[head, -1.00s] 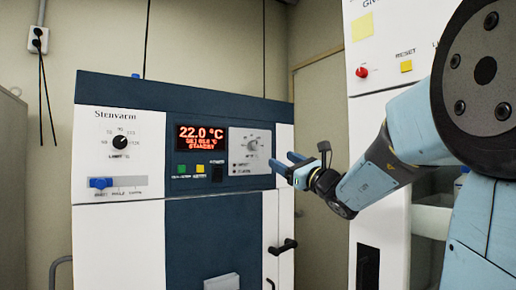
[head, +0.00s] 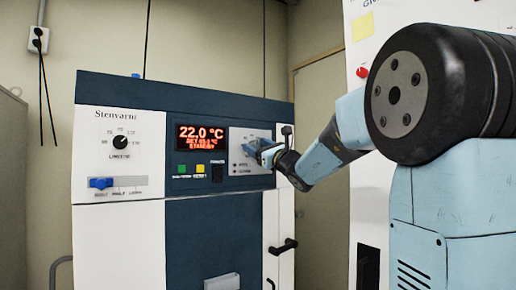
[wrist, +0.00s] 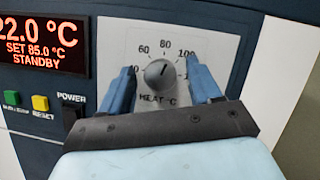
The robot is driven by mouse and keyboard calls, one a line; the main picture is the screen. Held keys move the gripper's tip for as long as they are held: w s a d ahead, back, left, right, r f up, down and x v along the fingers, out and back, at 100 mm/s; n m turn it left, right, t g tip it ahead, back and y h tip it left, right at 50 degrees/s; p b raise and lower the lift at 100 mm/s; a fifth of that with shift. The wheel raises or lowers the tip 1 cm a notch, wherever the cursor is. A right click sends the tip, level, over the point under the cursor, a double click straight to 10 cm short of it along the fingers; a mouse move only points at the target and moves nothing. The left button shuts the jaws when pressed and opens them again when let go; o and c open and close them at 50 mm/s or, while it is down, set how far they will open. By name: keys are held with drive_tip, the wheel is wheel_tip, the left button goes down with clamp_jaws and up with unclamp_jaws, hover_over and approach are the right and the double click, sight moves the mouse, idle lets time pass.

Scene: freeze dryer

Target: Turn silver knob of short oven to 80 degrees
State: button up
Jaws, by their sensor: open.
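The silver knob (wrist: 158,75) is in the middle of a light grey dial plate on the short oven (head: 120,235). Its scale shows 60, 80 and 100, and its dark pointer mark is near the top, around 80 or slightly right of it. My gripper (wrist: 161,82) is open, with one blue finger on each side of the knob and a visible gap to it. In the head view my gripper (head: 262,150) is at the dial plate and hides most of the knob. The red display (wrist: 43,44) reads 22.0 °C, SET 85.0 °C, STANDBY.
Green (wrist: 12,98) and yellow (wrist: 40,103) buttons and a black power switch (wrist: 72,110) sit left of the dial. A black limit knob (head: 120,143) and blue slider (head: 101,183) are on the oven's left panel. A tall white cabinet (head: 370,200) stands right.

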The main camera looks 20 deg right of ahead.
drive_tip(key=c, duration=1)
drive_tip(key=shift+n+g+y, duration=0.4)
drive_tip(key=shift+n+y, duration=0.05)
drive_tip(key=shift+n, duration=0.7)
drive_tip(key=shift+n+g+y, duration=0.4)
drive_tip(key=shift+n+y, duration=0.05)
drive_tip(key=shift+n, duration=0.7)
drive_tip(key=shift+c, duration=0.2)
drive_tip(key=o, duration=1)
drive_tip(key=shift+o, duration=0.2)
drive_tip(key=v, duration=1.3)
drive_tip(key=shift+s+d+f, duration=0.2)
drive_tip(key=shift+s+f, duration=0.05)
